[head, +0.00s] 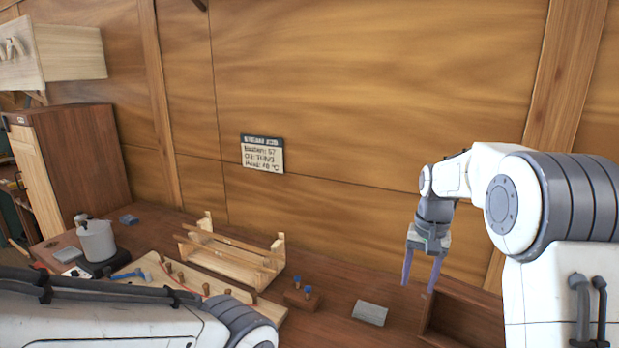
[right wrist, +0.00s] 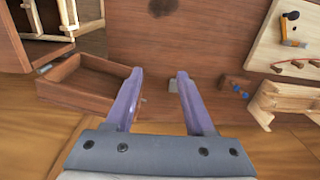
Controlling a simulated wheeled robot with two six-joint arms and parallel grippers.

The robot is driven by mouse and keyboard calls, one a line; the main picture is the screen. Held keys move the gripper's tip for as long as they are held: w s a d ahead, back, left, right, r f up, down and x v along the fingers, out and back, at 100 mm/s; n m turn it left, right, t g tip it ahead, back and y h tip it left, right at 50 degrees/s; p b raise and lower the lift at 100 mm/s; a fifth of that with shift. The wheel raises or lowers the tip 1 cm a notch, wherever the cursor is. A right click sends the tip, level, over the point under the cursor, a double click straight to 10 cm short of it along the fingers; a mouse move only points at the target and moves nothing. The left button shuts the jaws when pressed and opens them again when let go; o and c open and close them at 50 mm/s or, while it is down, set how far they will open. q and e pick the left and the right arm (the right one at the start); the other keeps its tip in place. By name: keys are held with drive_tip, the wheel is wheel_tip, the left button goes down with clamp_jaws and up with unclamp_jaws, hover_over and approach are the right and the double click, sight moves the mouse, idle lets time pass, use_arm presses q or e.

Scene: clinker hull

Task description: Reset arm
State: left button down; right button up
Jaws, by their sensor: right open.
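My right gripper (head: 418,288) is raised above the right part of the wooden bench, with its purple fingers apart and pointing down. In the right wrist view the same gripper (right wrist: 160,76) has nothing between its fingers. Only a link of my left arm crosses the lower left of the head view; its gripper is out of the picture.
An open wooden box (head: 462,318) stands close to the right of my gripper. A grey block (head: 370,313), a small peg block (head: 302,298), a wooden rack (head: 235,258) and a white pot (head: 97,240) are on the bench. A wooden wall is behind.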

drive_tip(key=s+a+f+n+b, duration=0.2)
drive_tip(key=s+a+n, duration=0.2)
drive_tip(key=s+a, duration=0.5)
drive_tip(key=s+a+f+n+b, duration=0.1)
drive_tip(key=s+a+f+n, duration=0.1)
drive_tip(key=s, duration=0.5)
drive_tip(key=s+a+f+n+b, duration=0.2)
drive_tip(key=s+a+f+n, duration=0.1)
drive_tip(key=s, duration=0.5)
drive_tip(key=s+a+f+n+b, duration=0.2)
drive_tip(key=s+a+f+n, duration=0.1)
drive_tip(key=s+a, duration=0.2)
drive_tip(key=s, duration=0.2)
drive_tip(key=shift+s+f+y, duration=0.2)
drive_tip(key=shift+s+y, duration=0.2)
